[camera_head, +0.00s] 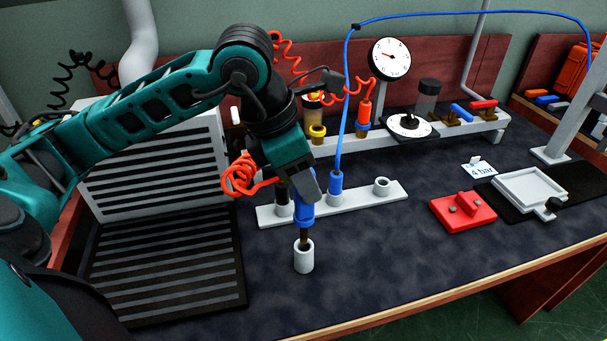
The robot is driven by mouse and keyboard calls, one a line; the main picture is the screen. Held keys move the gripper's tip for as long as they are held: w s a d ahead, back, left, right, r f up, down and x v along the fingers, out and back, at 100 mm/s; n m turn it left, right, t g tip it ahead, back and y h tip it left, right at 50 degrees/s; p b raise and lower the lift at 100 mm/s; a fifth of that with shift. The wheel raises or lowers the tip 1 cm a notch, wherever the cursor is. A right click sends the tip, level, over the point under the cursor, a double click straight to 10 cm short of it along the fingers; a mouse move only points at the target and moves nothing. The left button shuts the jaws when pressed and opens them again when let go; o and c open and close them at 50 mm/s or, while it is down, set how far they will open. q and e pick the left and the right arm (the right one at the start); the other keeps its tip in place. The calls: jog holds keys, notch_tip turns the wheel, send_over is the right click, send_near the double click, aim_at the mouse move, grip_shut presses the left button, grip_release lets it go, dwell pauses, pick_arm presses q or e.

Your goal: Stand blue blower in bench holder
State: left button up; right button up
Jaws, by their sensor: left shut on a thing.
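The blue blower (304,210) is upright with its dark nozzle pointing down. My left gripper (307,190) is shut on its upper part, and the gripper hides the top of it. The light grey cylindrical bench holder (304,257) stands on the dark bench top directly below the blower. The nozzle tip shows at the holder's mouth; I cannot tell how far inside it is. My right gripper is not in view.
A white rack (360,201) with sockets and a blue hose fitting (336,186) is just behind. A slatted grey box (150,160), pressure gauge (389,58), red block (463,211) and white tray (530,187) stand around. The front right bench is clear.

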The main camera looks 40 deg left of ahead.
aim_at(303, 211)
pick_arm(q)
jog(key=shift+f+b, duration=0.55)
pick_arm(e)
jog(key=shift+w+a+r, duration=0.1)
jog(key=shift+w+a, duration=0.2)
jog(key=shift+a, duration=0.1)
pick_arm(q)
jog(key=shift+f+b, duration=0.85)
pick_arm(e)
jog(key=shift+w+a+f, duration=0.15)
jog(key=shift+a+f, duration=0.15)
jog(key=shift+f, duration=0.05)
pick_arm(q)
jog(key=shift+f+b, duration=0.4)
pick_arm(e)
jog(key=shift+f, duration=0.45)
pick_arm(q)
jog(key=shift+f+b, duration=0.3)
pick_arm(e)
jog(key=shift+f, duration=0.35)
pick_arm(q)
jog(key=shift+f+b, duration=1.45)
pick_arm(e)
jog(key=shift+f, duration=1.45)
pick_arm(q)
jog(key=o, duration=0.9)
